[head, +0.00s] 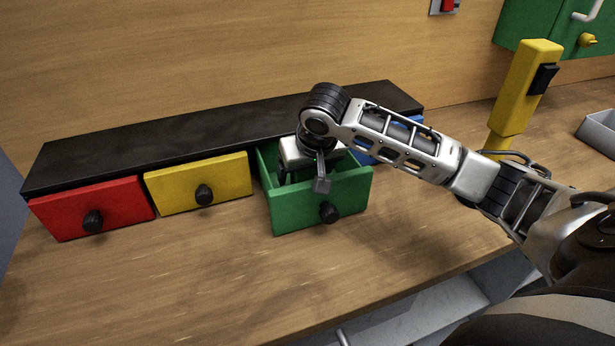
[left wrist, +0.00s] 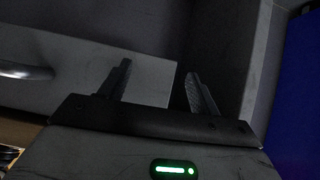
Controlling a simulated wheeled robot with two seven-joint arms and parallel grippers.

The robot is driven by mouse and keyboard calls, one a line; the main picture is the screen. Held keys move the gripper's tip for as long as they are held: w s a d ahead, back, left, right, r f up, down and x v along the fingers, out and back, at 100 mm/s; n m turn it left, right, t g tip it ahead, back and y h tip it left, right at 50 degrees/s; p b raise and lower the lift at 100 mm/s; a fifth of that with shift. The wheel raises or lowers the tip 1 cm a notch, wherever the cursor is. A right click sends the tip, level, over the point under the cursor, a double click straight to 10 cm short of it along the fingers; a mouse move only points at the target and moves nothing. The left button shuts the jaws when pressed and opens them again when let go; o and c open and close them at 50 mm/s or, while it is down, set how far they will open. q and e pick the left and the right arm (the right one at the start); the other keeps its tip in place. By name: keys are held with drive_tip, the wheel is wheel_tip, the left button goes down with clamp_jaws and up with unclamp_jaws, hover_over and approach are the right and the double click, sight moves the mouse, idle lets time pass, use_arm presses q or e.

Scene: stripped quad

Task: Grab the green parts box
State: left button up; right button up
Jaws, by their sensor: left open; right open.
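The green parts box (head: 290,217) is a drawer with a black knob (head: 329,212), pulled out from a low black-topped cabinet on the wooden bench. My right gripper (head: 305,185) is at the green box, pointing down; one finger shows in front of the box's opening, near its front wall. Its jaws are open. I cannot tell whether a wall lies between them. My left gripper (left wrist: 160,85) shows only in the left wrist view, open and empty in front of grey panels.
Red (head: 75,215) and yellow (head: 180,192) drawers sit left of the green one; a blue drawer (head: 368,152) is partly hidden behind my right arm. A yellow post (head: 523,85) stands at the right, with a grey bin (head: 597,133) beyond. Bench is clear in front.

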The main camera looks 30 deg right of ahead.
drive_tip(key=c, duration=1.1)
drive_tip(key=shift+r, duration=0.1)
